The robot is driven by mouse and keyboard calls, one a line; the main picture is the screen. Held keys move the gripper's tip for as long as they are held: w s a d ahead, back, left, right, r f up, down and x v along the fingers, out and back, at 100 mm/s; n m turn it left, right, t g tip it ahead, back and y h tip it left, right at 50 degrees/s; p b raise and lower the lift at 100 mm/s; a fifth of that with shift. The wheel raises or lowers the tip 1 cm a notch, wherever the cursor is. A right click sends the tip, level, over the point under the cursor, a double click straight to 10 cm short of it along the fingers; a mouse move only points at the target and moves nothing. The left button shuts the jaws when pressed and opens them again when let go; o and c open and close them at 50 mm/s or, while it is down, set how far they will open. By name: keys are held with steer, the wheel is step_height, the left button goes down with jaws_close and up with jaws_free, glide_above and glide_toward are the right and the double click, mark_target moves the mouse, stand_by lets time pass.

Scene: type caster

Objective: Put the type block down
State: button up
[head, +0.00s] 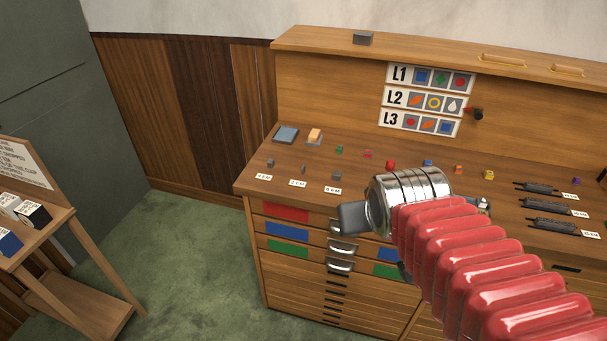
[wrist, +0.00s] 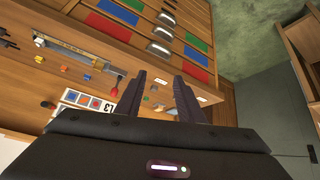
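My gripper (wrist: 159,77) shows in the wrist view with its two dark fingers apart, over the wooden cabinet's front and top edge. I see no block held between them. In the head view its grey end (head: 353,216) is in front of the cabinet's edge, and the fingertips cannot be made out. I cannot tell which is the type block.
A sign board (head: 425,101) with rows L1, L2 and L3 hangs at the back. A tan block (head: 314,135) and a blue-grey pad (head: 286,134) lie at the back left. Dark tools (head: 540,188) lie at right. A wooden stand (head: 62,240) is at far left.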

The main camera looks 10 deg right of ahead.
steer(key=s+a+n+g+y, duration=0.1)
steer(key=s+a, duration=0.5)
steer(key=a, duration=0.1)
steer(key=shift+s+a+r+y, duration=0.2)
steer(key=shift+a+r+y, duration=0.1)
steer(key=shift+r+y, duration=0.1)
steer(key=shift+c, duration=0.5)
steer(key=shift+d, duration=0.1)
